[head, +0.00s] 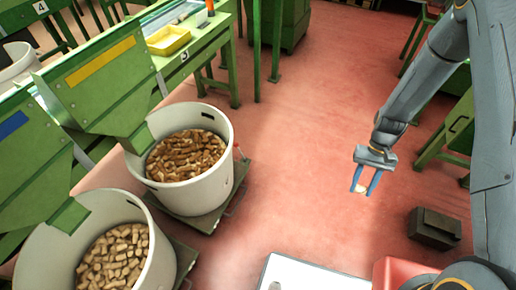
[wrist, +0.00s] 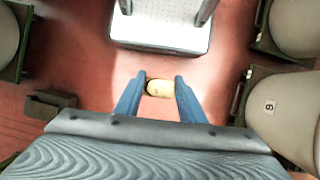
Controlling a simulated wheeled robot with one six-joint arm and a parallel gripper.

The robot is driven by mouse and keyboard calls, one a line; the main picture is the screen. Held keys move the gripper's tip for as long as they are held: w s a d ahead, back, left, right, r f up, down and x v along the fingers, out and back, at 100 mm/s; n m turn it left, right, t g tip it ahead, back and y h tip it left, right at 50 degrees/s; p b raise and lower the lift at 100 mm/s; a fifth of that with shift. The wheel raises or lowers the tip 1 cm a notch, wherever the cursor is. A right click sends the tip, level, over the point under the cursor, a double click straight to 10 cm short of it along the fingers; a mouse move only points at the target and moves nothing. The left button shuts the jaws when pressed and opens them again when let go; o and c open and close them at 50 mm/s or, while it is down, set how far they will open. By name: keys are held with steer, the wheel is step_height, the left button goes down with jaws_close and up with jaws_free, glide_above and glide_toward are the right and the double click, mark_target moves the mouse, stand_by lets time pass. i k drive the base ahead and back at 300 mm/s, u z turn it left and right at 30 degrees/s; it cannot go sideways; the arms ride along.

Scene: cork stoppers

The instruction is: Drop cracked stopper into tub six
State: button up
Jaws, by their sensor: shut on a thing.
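My gripper (head: 364,186) hangs over open red floor at the right of the head view. In the wrist view my gripper (wrist: 160,87) is shut on a pale stopper (wrist: 160,89), lying crosswise between the blue fingertips. The stopper has a dark mark near its left end; I cannot tell whether it is a crack. A whitish tub (wrist: 290,128) at the right of the wrist view bears a small label that looks like a 6. It is apart from my gripper, and its inside is not visible there.
Two white tubs full of corks, one nearer (head: 38,245) and one farther (head: 215,170), stand under green chutes at the left. A dark box (head: 434,228) lies on the floor at right. Other tubs edge the wrist view's upper corners. The red floor (head: 290,120) between is clear.

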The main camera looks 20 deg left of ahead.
mark_target(209, 166)
steer(key=i, duration=2)
steer(key=u, duration=3.15)
steer(key=i, duration=0.5)
